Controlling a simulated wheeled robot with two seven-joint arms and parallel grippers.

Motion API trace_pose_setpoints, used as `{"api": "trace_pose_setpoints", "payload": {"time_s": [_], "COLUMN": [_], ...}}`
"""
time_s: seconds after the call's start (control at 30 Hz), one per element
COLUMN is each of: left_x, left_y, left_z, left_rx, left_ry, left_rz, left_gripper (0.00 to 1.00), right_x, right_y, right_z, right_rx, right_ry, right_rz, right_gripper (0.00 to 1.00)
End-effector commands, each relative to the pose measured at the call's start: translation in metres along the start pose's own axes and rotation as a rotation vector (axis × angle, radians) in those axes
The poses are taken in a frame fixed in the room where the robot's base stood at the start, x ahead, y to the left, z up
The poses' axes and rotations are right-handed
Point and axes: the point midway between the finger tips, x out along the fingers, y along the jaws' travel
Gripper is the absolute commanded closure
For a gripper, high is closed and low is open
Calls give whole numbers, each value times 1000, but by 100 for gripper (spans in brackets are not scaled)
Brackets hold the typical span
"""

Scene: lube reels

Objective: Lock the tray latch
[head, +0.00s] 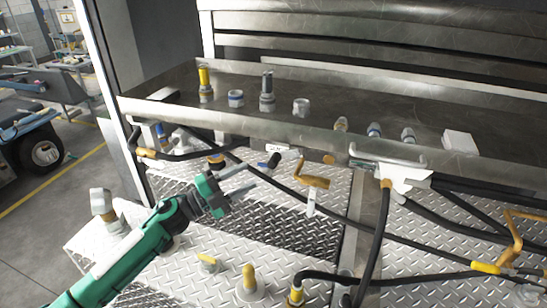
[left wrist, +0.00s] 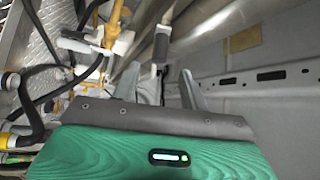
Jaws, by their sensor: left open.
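The tray (head: 300,128) is a long grey metal shelf with a raised front lip. A small latch handle (head: 273,160) with a dark grip and bluish end sits under the lip; I take it to be the tray latch. In the left wrist view a dark grip (left wrist: 162,43) on a pale stem, seemingly the same handle, stands beyond my fingers, roughly in line with the gap. My right gripper is not in view.
Several fittings and caps stand on the tray. Black hoses (head: 375,240) with yellow ends cross in front at right. An orange handle (head: 313,182) hangs right of the latch. Diamond-plate steps (head: 225,270) with fittings lie below.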

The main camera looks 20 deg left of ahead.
Motion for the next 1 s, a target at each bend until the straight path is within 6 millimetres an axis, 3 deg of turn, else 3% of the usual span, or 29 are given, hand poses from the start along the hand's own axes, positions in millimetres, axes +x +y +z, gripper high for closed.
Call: {"api": "trace_pose_setpoints", "payload": {"time_s": [0.2, 0.43, 0.6, 0.9, 1.0], "left_x": [46, 82, 94, 95, 95], "left_y": [-6, -4, -1, 0, 0], "left_z": [-2, 0, 0, 0, 0], "left_rx": [-1, -1, -1, 0, 0], "left_ry": [2, -1, -1, -1, -1], "left_rz": [-3, -2, 0, 0, 0], "left_gripper": [56, 56, 56, 56, 75], "right_x": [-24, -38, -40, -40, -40], "right_y": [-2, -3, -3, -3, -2], "right_z": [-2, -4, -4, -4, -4], "right_rx": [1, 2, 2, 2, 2], "right_ry": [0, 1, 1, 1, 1], "right_rz": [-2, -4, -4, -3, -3], "right_gripper": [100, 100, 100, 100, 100]}}
